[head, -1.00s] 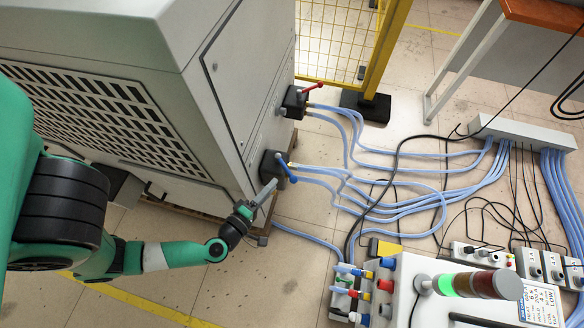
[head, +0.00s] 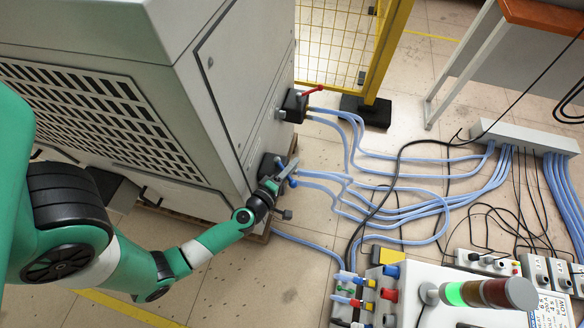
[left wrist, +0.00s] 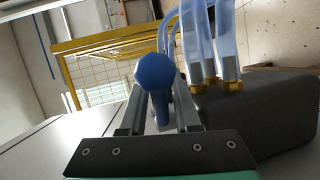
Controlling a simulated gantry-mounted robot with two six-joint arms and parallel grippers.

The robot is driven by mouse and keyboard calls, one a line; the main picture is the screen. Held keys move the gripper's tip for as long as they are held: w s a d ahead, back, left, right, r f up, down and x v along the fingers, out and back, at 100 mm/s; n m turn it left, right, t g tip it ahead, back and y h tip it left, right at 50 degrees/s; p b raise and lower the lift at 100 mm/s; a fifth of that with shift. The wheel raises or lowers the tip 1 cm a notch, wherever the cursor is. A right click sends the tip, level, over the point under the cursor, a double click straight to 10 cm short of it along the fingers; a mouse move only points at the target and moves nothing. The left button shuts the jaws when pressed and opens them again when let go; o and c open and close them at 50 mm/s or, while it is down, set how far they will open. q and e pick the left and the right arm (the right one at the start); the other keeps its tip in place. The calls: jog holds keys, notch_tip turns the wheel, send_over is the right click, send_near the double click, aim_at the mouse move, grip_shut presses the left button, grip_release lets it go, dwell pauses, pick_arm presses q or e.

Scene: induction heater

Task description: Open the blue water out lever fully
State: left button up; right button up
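The blue water out lever (head: 293,182) sits on a dark valve block (head: 268,163) at the lower right corner of the grey cabinet. In the head view my left gripper (head: 287,170) is at the lever and its fingers hide part of it. In the left wrist view the blue lever (left wrist: 156,74) stands between the two fingers of my left gripper (left wrist: 158,108), its round end towards the camera. The fingers are apart with a gap beside the lever's shaft, so the gripper looks open around it. My right gripper is not in view.
A red lever (head: 312,90) on a second valve block (head: 295,106) sits farther back on the cabinet. Blue hoses (head: 400,214) run from the valves across the floor. A machine with a signal light (head: 475,293) stands at the lower right. A yellow fence (head: 345,40) is behind.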

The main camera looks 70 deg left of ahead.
pick_arm(q)
jog(key=shift+c, duration=0.3)
grip_shut()
dwell(1.2)
